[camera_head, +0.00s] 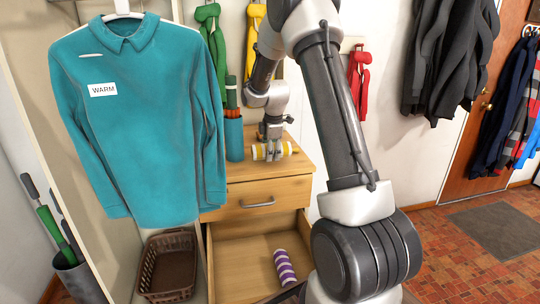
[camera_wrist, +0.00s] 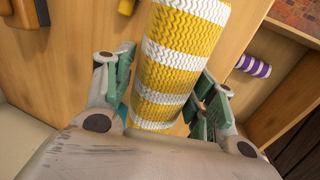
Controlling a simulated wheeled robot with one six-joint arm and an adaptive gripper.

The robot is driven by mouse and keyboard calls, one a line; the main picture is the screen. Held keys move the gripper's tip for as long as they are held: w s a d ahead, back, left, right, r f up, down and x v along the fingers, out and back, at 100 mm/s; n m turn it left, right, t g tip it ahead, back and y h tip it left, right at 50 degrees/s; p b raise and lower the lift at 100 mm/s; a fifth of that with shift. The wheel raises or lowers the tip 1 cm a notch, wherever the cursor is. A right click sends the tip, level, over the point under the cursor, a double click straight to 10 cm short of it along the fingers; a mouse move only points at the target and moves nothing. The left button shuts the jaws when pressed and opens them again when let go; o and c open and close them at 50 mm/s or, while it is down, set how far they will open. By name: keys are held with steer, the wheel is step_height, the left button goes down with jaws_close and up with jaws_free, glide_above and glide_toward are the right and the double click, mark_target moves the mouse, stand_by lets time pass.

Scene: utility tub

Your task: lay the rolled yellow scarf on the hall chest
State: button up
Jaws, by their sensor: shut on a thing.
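The rolled yellow scarf (camera_head: 286,149) has yellow and white bands. My gripper (camera_head: 268,152) is shut around its middle, and the scarf sticks out on both sides. The scarf is at the top of the wooden hall chest (camera_head: 248,172), lying roughly level. I cannot tell whether it touches the wood. In the wrist view the scarf (camera_wrist: 184,35) runs between my green-padded fingers (camera_wrist: 165,95), with the chest's wood behind it. My fingers hide part of the scarf.
A blue holder (camera_head: 234,140) with upright rolled items stands at the back left of the chest top. The lower drawer (camera_head: 235,262) is open and holds a purple-and-white roll (camera_head: 285,267). A teal shirt (camera_head: 140,120) hangs to the left, above a brown basket (camera_head: 168,265).

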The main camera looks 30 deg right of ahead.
step_height(320, 180, down, 2)
steer(key=shift+f, duration=0.1)
steer(key=shift+s+f, duration=0.2)
steer(key=shift+f, duration=0.25)
steer(key=o, duration=0.8)
steer(key=shift+a, duration=0.1)
steer(key=o, duration=0.3)
steer(key=shift+f, duration=0.25)
steer(key=shift+w+r, duration=0.1)
steer(key=shift+r, duration=0.1)
